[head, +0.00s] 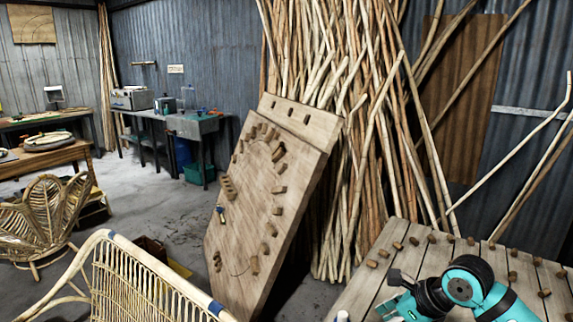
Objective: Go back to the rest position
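My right arm, teal and black, shows at the lower right above a slatted wooden table (355,295). No held object can be made out there. My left gripper is not in view.
A tilted wooden pegboard (245,235) stands in the middle before a tall stack of rattan poles (345,130). A rattan frame (130,285) and a rattan chair (40,220) are at the left.

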